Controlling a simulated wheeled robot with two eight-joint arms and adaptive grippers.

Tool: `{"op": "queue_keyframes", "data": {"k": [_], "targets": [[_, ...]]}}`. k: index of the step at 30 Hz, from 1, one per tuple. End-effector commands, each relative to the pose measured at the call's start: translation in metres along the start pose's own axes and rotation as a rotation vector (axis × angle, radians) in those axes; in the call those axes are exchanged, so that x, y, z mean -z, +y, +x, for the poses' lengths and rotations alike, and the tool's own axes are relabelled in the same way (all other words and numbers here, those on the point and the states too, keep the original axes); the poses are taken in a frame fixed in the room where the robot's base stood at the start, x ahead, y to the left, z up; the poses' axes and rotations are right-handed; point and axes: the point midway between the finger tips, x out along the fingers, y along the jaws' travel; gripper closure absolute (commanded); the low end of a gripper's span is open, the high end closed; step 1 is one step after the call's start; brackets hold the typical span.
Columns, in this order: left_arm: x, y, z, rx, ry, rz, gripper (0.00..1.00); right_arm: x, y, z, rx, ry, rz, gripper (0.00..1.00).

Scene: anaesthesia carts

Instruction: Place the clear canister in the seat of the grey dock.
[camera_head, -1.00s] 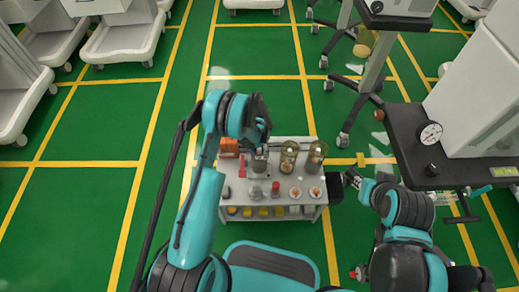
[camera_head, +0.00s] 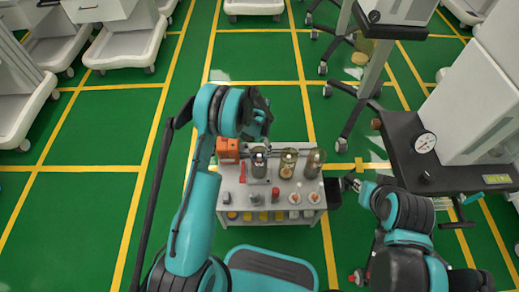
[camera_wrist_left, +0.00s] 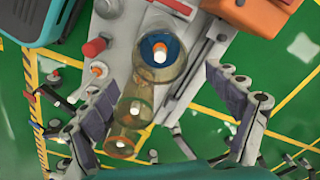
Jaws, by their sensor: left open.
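A clear canister (camera_head: 258,163) with a pale inner part stands upright at the left of the cart's back row. In the left wrist view the clear canister (camera_wrist_left: 172,70) has a blue ring around a white-and-orange centre. It stands at the grey dock (camera_wrist_left: 197,55); whether it is fully down in the seat I cannot tell. My left gripper (camera_head: 262,118) is above and behind the canister. My right gripper (camera_head: 350,184) is beside the cart's right edge, too small to read.
Two amber-tinted canisters, one in the middle (camera_head: 288,164) and one at the right (camera_head: 314,163), stand close beside the clear one. An orange box (camera_head: 228,150) is at its left. A red-capped item (camera_head: 276,195) stands in front on the white cart (camera_head: 240,203). A dark shelf (camera_head: 425,165) is at right.

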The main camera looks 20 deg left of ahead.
Motion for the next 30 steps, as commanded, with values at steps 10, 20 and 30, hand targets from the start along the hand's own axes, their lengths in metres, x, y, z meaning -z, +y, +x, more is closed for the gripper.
{"op": "queue_keyframes", "data": {"k": [10, 20, 30], "targets": [[-0.001, 0.0, -0.05, 0.01, 0.013, -0.017, 0.11, 0.006, 0.0, -0.009, 0.0, 0.0, 0.0, 0.78], [-0.031, 0.023, -0.199, 0.096, 0.152, -0.191, 0.11, 0.006, 0.0, -0.008, 0.0, 0.0, 0.0, 0.78], [-0.107, 0.08, -0.307, 0.168, 0.339, -0.397, 0.11, 0.006, 0.0, -0.008, 0.0, 0.0, 0.0, 0.78]]}}
